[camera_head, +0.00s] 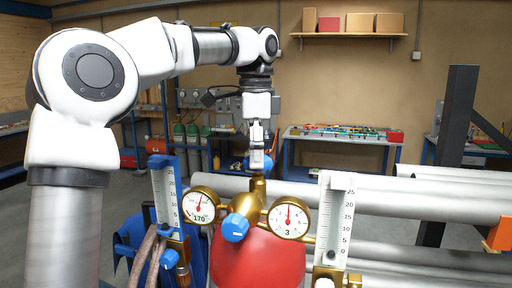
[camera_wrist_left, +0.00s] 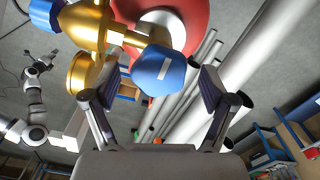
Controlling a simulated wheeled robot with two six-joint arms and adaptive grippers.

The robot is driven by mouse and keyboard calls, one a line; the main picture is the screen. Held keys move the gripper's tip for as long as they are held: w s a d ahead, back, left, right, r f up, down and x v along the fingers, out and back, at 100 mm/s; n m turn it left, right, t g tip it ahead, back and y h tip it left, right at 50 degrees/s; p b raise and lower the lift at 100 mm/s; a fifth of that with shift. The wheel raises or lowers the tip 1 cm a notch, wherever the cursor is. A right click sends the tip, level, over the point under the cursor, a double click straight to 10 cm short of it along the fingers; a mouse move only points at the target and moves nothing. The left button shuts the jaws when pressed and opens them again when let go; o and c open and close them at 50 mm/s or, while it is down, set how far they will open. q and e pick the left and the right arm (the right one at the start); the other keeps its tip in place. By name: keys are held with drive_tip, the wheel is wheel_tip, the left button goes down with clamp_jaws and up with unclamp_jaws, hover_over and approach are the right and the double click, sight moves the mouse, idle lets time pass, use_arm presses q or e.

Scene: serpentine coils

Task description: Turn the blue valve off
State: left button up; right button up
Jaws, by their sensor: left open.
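A second blue knob (camera_head: 235,228) is on the regulator's front. A small white arm, apparently my right one, shows in the wrist view; its gripper is too small to read.
Two round gauges, left (camera_head: 201,205) and right (camera_head: 288,217), flank the regulator. Flow meters stand at the left (camera_head: 166,195) and right (camera_head: 334,215). Grey pipes (camera_head: 420,198) run behind. A workbench (camera_head: 340,135) stands farther back.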

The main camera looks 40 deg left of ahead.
use_arm(q)
wheel_tip(320, 180, up, 7)
drive_tip(key=shift+w+d, duration=0.1)
drive_tip(key=shift+d, duration=0.05)
idle(0.4)
drive_tip(key=shift+f, duration=0.1)
